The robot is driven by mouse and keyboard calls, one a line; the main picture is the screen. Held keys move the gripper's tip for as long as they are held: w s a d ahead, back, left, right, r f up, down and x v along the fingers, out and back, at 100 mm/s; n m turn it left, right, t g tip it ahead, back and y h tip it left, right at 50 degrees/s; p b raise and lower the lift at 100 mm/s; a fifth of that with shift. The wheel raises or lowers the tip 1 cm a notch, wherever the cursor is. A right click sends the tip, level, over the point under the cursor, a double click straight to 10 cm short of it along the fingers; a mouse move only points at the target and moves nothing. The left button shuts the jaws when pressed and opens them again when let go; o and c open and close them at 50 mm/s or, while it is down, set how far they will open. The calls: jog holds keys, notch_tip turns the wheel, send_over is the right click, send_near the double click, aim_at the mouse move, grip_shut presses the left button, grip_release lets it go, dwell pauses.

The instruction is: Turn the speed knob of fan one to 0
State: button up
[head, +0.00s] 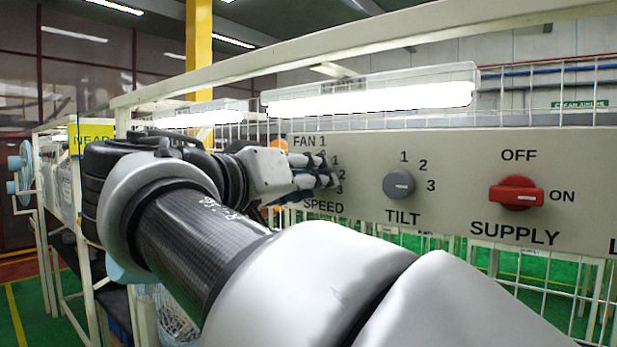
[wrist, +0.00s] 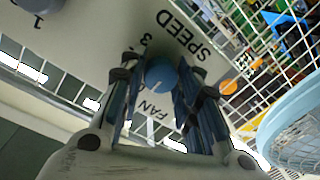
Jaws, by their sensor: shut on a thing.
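The panel's FAN 1 SPEED dial is at the centre of the head view, with the marks 1, 2 and 3 showing beside my gripper (head: 326,171). My fingers cover the speed knob there. In the wrist view the round blue-grey speed knob (wrist: 161,73) sits between the two fingertips (wrist: 158,82), which are closed on it from both sides. The words SPEED and FAN and the mark 3 show around it. The knob's pointer is hidden, so I cannot tell which mark it faces.
The grey TILT knob (head: 398,184) and the red SUPPLY switch (head: 516,192), its handle towards ON, are to the right on the same grey panel (head: 455,165). White wire mesh stands behind. A light blue round fan guard (wrist: 292,118) is at the right of the wrist view.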

dwell(0.5)
jog(key=o, duration=1.1)
jog(key=shift+c, duration=0.2)
jog(key=v, duration=0.7)
jog(key=shift+s+a, duration=0.2)
